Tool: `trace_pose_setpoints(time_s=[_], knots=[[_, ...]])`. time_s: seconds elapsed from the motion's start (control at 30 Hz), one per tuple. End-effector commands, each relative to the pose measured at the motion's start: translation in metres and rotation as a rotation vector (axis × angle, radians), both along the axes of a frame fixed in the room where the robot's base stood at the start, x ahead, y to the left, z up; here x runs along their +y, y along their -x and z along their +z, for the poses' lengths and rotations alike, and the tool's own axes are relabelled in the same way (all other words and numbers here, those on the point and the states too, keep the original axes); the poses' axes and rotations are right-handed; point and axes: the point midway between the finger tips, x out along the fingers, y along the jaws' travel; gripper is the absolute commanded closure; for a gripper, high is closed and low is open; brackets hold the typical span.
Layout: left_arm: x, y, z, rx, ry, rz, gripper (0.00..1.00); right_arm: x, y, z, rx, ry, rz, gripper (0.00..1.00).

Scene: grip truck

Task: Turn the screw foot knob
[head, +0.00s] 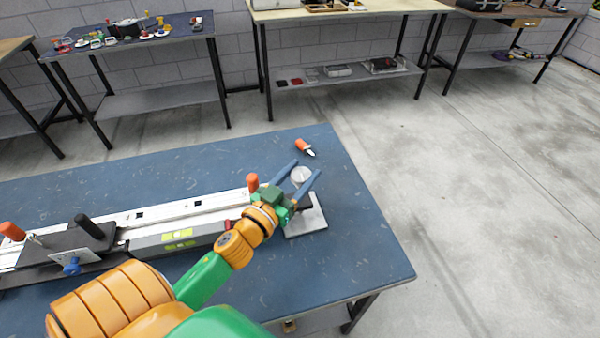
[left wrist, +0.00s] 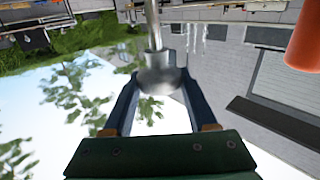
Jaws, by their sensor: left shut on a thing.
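The screw foot knob (head: 300,174) is a round silver disc at the right end of the grip equipment on the blue table. In the left wrist view the knob (left wrist: 160,80) sits on a metal rod. My left gripper (head: 308,168) has its two blue fingers on either side of the knob and is shut on it. The fingers (left wrist: 159,74) also flank the knob in the left wrist view. A square plate (head: 306,218) lies beside the gripper, partly hidden by it. My right gripper is not in view.
The blue table (head: 350,240) carries a long silver rail (head: 180,212) with a black clamp plate (head: 65,250) and orange handles (head: 252,182). An orange-handled tool (head: 304,147) lies behind the knob. The table's right part is clear. Other workbenches (head: 345,14) stand along the wall.

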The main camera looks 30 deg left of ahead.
Motion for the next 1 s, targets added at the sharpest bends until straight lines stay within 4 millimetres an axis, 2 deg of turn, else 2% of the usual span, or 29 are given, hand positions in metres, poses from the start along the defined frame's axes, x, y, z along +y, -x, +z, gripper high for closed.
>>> trace_pose_setpoints(time_s=[0.17, 0.2, 0.3, 0.57, 0.67, 1.0], knots=[[0.000, 0.000, -0.002, 0.003, 0.001, 0.001, 0.98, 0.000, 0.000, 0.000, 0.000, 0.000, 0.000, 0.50], [0.000, 0.000, -0.002, 0.003, 0.001, 0.001, 0.40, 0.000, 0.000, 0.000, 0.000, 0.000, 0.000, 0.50], [0.000, 0.000, -0.001, 0.003, 0.001, 0.001, 0.13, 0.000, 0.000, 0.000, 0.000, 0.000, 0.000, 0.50], [0.000, 0.000, -0.001, 0.002, 0.000, 0.001, 0.12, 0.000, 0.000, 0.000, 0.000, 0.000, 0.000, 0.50], [0.000, 0.006, -0.002, 0.003, 0.001, 0.001, 0.12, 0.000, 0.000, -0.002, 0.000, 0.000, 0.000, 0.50], [-0.001, 0.062, -0.004, 0.005, 0.003, 0.001, 0.12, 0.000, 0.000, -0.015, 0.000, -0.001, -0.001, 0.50]])
